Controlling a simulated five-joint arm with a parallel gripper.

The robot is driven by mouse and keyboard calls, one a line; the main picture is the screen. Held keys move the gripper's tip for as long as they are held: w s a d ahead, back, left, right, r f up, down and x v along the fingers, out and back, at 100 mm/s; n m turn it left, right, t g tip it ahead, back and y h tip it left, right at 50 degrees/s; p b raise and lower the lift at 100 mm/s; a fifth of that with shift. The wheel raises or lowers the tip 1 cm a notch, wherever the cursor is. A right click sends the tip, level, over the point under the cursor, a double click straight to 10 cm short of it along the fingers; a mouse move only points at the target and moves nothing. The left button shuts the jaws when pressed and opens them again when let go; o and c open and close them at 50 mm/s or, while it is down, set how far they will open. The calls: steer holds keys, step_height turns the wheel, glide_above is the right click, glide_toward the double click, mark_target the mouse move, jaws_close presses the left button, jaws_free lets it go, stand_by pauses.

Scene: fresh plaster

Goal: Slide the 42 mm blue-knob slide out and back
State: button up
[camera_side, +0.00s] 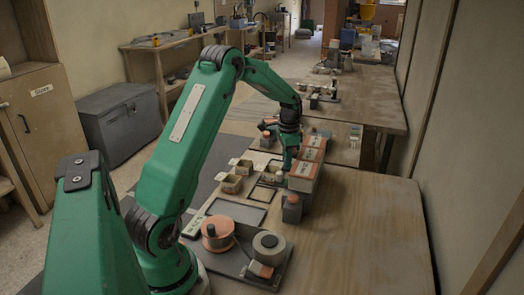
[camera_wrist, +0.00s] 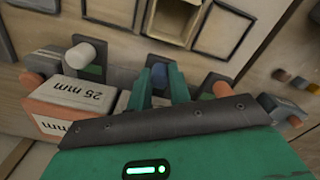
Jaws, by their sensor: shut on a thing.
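My gripper (camera_wrist: 162,88) is shut on the blue knob (camera_wrist: 160,74), which shows between the two green fingers in the wrist view. The slide's body and its label are hidden behind my gripper there. In the side view my gripper (camera_side: 287,164) reaches down at the row of orange-and-grey slide blocks (camera_side: 304,170); the blue knob is hidden. How far the slide is out cannot be told.
Beside my gripper in the wrist view is a slide block marked 25 mm (camera_wrist: 85,94) with a pale knob (camera_wrist: 82,55). An orange knob (camera_wrist: 222,89) is on the other side. Small open boxes (camera_side: 232,183) stand left of the row. Bare wood (camera_side: 365,225) lies to the right.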

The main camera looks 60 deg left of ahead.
steer(key=shift+s+a, duration=0.15)
steer(key=shift+a, duration=0.05)
steer(key=s+a, duration=0.3)
stand_by(1.1)
steer(key=shift+w+d, duration=0.1)
steer(key=shift+w, duration=0.05)
steer(key=shift+w+d+r, duration=0.1)
steer(key=shift+w+d, duration=1.35)
steer(key=shift+w, duration=0.1)
steer(key=o, duration=0.8)
steer(key=shift+s, duration=0.1)
steer(key=shift+c, duration=0.2)
